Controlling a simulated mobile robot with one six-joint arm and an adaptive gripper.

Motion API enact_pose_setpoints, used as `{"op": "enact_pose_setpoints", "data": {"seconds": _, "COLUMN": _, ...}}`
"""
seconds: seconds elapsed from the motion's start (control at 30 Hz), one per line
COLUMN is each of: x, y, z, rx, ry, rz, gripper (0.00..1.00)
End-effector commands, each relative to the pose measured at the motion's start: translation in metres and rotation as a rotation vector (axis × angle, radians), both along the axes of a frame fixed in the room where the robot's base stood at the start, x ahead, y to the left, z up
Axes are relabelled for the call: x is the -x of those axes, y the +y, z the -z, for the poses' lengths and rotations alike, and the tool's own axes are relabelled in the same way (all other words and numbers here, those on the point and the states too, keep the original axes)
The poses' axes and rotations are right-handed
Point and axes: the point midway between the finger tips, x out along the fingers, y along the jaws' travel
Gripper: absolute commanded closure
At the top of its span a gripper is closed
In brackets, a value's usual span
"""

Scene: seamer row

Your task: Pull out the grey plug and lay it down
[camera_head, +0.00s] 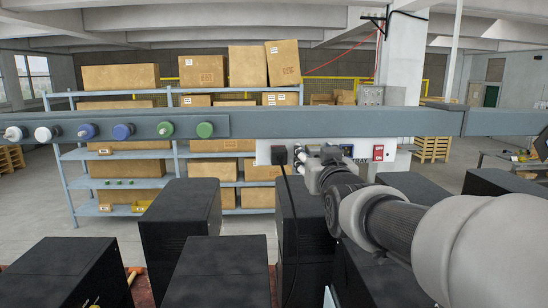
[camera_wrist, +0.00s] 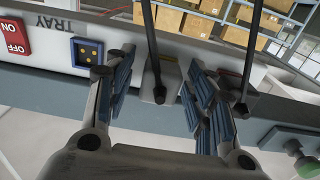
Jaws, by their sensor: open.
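A white panel marked TRAY (camera_head: 264,153) hangs under the grey beam. The grey plug (camera_wrist: 149,84) sits in this panel in the wrist view, with a dark cable (camera_wrist: 151,40) coming from it. My gripper (camera_wrist: 162,66) is open, one finger on each side of the grey plug, with gaps visible between fingers and plug. In the head view my gripper (camera_head: 312,152) is at the panel and largely hides the grey plug. A black plug (camera_head: 279,155) with a hanging cable is beside it; it also shows in the wrist view (camera_wrist: 236,82), just past the right finger.
A red ON/OFF switch (camera_head: 378,152) and a blue socket (camera_wrist: 87,52) are on the same panel. Coloured knobs (camera_head: 123,131) line the beam (camera_head: 300,121). Black cabinets (camera_head: 180,222) stand below, with narrow gaps. Shelves with boxes (camera_head: 120,78) are behind.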

Motion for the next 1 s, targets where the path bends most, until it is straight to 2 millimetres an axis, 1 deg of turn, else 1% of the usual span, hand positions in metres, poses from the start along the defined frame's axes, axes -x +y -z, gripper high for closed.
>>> {"op": "enact_pose_setpoints", "data": {"seconds": 0.07, "x": 0.0000, "y": 0.0000, "z": -0.0003, "rx": 0.000, "ry": 0.000, "rz": 0.000, "gripper": 0.51}}
{"op": "enact_pose_setpoints", "data": {"seconds": 0.8, "x": -0.0001, "y": 0.0000, "z": 0.0001, "rx": 0.000, "ry": 0.000, "rz": 0.000, "gripper": 1.00}}
{"op": "enact_pose_setpoints", "data": {"seconds": 1.0, "x": 0.0001, "y": 0.0000, "z": -0.0001, "rx": 0.000, "ry": 0.000, "rz": 0.000, "gripper": 1.00}}
